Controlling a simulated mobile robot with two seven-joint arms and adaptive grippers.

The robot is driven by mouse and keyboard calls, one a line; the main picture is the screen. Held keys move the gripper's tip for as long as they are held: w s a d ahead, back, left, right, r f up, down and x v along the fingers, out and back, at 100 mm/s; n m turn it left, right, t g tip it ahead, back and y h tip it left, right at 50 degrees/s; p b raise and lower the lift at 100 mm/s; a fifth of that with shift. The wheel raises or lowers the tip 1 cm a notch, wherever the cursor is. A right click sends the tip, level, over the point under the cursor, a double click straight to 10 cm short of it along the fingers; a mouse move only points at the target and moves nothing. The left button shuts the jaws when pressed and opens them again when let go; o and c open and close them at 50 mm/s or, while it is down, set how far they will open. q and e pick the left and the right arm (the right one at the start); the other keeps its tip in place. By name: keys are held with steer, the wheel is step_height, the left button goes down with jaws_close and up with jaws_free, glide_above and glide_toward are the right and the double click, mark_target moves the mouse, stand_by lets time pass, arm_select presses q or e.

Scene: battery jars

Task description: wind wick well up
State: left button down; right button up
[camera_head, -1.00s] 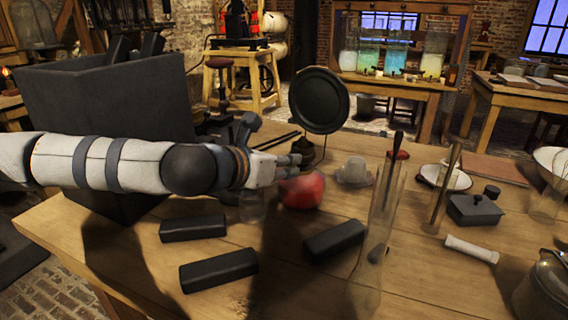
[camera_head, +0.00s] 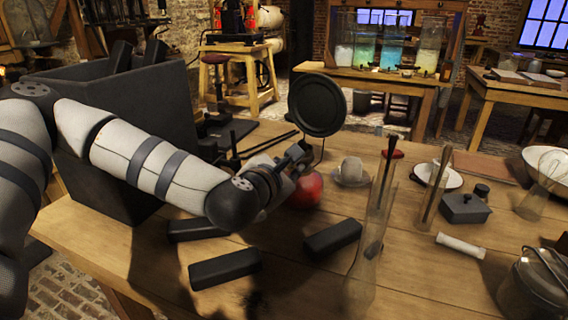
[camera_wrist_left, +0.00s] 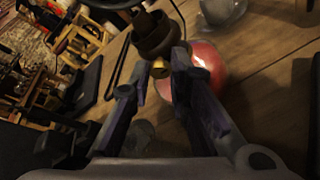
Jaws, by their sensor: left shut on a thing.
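The lamp's round black reflector (camera_head: 317,104) stands upright on the table, past my left gripper (camera_head: 298,158). In the left wrist view the lamp's brown burner (camera_wrist_left: 154,35) is just ahead of the fingers. A small brass wick knob (camera_wrist_left: 160,68) sticks out from it towards me. My left gripper (camera_wrist_left: 155,80) has its fingers at either side of this knob and is shut on it. The wick itself is not visible. A shiny red rounded thing (camera_head: 308,190) sits just below the fingers; I cannot tell whether it touches the lamp. My right gripper is not in view.
Black blocks (camera_head: 224,269) lie in front on the table (camera_head: 420,290). A tall glass tube (camera_head: 365,260) stands to the right of the gripper.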

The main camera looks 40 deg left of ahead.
arm_select(q)
steer(key=m+y, duration=0.1)
steer(key=m, duration=0.2)
steer(key=m+t+y+p, duration=0.1)
steer(key=m, duration=0.1)
steer(key=m+t+y+p, duration=0.1)
steer(key=m, duration=0.2)
steer(key=shift+d+f+m+y, duration=0.2)
steer(key=shift+f+m+y, duration=0.1)
steer(key=shift+f, duration=0.05)
steer(key=shift+f+m+t+p, duration=0.25)
steer(key=shift+m+t+p, duration=0.45)
steer(key=shift+m, duration=1.1)
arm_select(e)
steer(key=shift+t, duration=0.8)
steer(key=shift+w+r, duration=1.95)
arm_select(q)
steer(key=c, duration=1.5)
jaws_free()
steer(key=shift+f, duration=0.1)
